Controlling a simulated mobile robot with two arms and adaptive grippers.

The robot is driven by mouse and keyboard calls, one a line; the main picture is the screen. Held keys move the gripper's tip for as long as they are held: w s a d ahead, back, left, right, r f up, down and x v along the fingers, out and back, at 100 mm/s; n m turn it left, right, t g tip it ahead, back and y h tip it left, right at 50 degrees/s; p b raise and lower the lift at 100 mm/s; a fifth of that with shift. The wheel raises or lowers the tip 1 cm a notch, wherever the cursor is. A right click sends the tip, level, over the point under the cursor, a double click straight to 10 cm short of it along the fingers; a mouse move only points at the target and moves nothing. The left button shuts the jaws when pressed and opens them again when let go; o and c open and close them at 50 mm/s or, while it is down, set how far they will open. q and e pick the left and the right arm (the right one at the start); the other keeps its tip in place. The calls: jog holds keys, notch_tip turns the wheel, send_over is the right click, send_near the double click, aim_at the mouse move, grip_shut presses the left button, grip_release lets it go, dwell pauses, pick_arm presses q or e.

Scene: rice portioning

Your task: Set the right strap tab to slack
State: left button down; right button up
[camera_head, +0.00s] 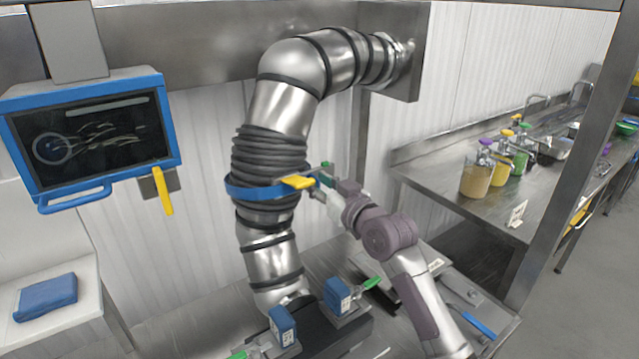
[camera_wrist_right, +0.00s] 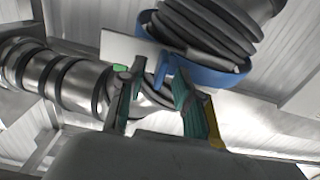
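A blue strap (camera_head: 255,191) rings the black ribbed sleeve on a bent steel pipe. It also shows in the right wrist view (camera_wrist_right: 212,76). A yellow tab (camera_head: 298,182) sticks out at the strap's front right; it shows beside a finger in the right wrist view (camera_wrist_right: 214,124). A small green piece (camera_head: 326,166) is just right of the strap; I cannot tell what it belongs to. My right gripper (camera_head: 326,183) is at the strap's right side. Its fingers (camera_wrist_right: 158,78) are apart, with part of the blue strap between or behind their tips. Contact is unclear. My left gripper is out of view.
A screen in a blue frame (camera_head: 92,134) hangs at left, a yellow handle (camera_head: 163,190) beside it. Blue boxes (camera_head: 337,294) stand below the pipe on the steel bench. A counter (camera_head: 440,170) with several coloured jars is at right, behind a steel post (camera_head: 572,150).

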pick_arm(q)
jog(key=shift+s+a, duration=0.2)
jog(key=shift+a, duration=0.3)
pick_arm(e)
jog(key=v, duration=1.2)
jog(key=shift+a, duration=0.1)
